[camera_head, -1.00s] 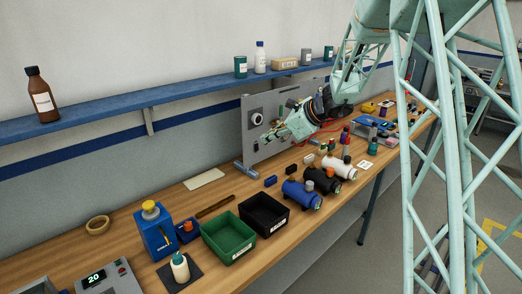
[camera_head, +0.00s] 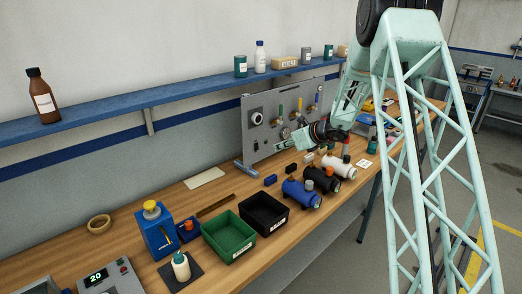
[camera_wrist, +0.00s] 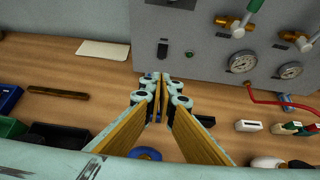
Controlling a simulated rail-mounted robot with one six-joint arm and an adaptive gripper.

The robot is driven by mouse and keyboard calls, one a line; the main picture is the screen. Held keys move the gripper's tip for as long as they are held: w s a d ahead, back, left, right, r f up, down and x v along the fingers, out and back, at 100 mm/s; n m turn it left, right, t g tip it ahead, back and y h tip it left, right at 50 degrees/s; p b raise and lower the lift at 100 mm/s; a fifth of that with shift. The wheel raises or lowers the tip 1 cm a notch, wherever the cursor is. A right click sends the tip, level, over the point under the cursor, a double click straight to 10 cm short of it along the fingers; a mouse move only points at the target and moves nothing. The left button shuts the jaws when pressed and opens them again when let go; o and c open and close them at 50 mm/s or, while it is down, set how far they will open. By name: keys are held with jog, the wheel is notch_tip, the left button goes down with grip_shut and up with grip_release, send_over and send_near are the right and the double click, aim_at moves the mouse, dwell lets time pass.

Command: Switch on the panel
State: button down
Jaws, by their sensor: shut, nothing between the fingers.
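The grey upright panel (camera_head: 262,98) stands at the back of the workbench, and it fills the upper right of the wrist view (camera_wrist: 200,75). A small black switch (camera_wrist: 163,49) is low on its face, with a small dark green button or lamp (camera_wrist: 189,55) to its right. A round black-and-white dial (camera_head: 257,118) sits at the panel's upper left in the head view. My gripper (camera_head: 281,146) is shut and empty in front of the panel's lower part. In the wrist view its fingertips (camera_wrist: 163,80) appear just below the switch; contact cannot be told.
Green (camera_head: 229,252) and black bins are nearer. A shelf (camera_head: 190,92) runs above.

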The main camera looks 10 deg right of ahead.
dwell(0.3)
jog(key=p, duration=0.1)
send_near(257, 150)
jog(key=shift+f+x, duration=0.35)
jog(key=shift+x, duration=2)
jog(key=shift+w+a+f, duration=0.15)
jog(key=shift+w+a, duration=0.2)
jog(key=shift+w, duration=0.25)
jog(key=shift+w+f+b, duration=0.1)
jog(key=shift+f+b, duration=0.1)
jog(key=shift+b, duration=0.55)
